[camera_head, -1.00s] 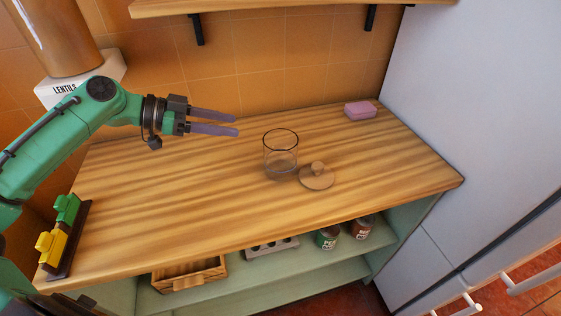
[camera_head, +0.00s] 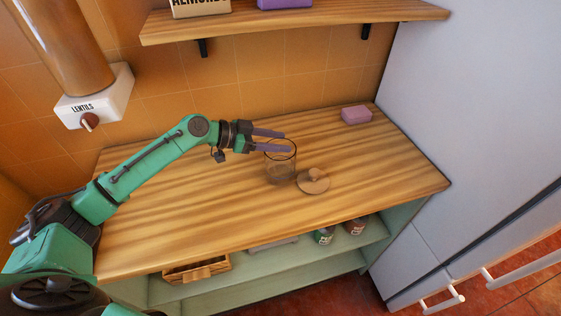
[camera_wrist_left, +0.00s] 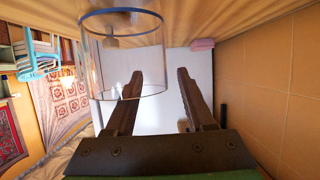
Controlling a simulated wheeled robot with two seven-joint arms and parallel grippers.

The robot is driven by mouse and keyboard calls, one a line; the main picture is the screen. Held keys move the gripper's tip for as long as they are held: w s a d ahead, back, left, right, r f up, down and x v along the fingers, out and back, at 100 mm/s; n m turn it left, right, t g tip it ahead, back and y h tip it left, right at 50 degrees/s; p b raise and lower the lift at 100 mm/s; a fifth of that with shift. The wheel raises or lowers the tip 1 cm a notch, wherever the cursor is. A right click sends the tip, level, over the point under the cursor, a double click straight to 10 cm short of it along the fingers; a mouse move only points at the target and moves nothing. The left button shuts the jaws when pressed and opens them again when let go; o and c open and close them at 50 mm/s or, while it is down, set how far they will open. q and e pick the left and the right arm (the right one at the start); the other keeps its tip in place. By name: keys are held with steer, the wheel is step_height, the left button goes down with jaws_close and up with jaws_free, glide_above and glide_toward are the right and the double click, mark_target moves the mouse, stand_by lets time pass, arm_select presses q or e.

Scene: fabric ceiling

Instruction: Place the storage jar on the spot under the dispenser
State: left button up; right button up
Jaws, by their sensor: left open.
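The storage jar (camera_head: 281,172) is clear glass, open and upright on the wooden counter (camera_head: 200,205). It shows large in the left wrist view (camera_wrist_left: 112,60), left of centre. My left gripper (camera_head: 285,141) is open, its purple fingers pointing right at the jar's rim in the head view. In the wrist view the jar overlaps the left finger and the right finger is outside it. I cannot tell whether they touch. The lentils dispenser (camera_head: 98,104) hangs on the wall at left, with a brown knob; the spot below it is hidden by my arm. My right gripper is not in view.
A round wooden lid (camera_head: 313,185) lies just right of the jar. A pink block (camera_head: 356,115) is at the back right. A wall shelf (camera_head: 300,22) hangs above. A tall grey-white unit (camera_head: 440,110) borders the counter's right end. The front counter is clear.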

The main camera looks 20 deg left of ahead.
arm_select(q)
steer(key=shift+a, duration=0.1)
jaws_close()
stand_by(1.2)
